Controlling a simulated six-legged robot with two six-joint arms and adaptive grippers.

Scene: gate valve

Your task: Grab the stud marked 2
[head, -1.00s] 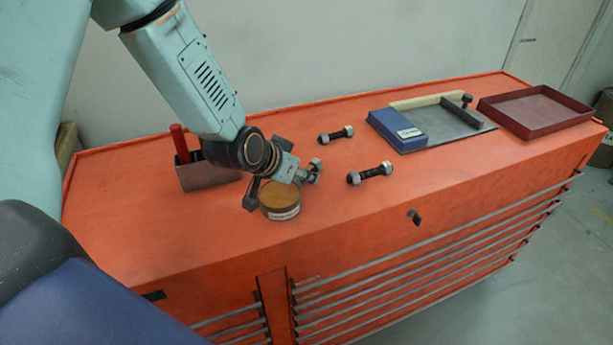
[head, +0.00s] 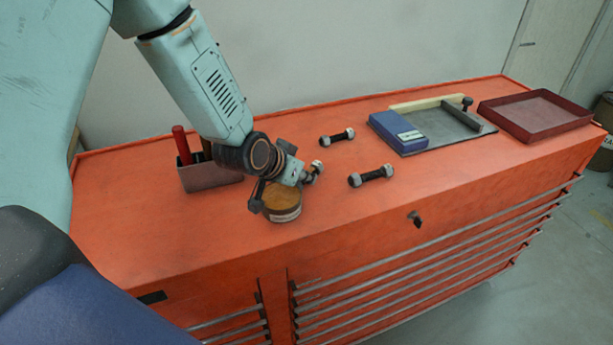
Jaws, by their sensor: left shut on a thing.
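Two dark studs with pale nuts at their ends lie on the orange chest top: a rear stud (head: 337,138) and a front stud (head: 371,176). I cannot read any number on them. My left gripper (head: 304,174) is low over the chest top, left of these two, behind and partly over a round brown tin (head: 283,203). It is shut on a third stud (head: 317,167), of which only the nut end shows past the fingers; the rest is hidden. My right gripper is not in view.
A grey holder (head: 208,176) with a red-handled tool stands left of the gripper. At the right are a blue box (head: 397,129) on a grey plate and a dark red tray (head: 535,112). The chest top's front right is clear.

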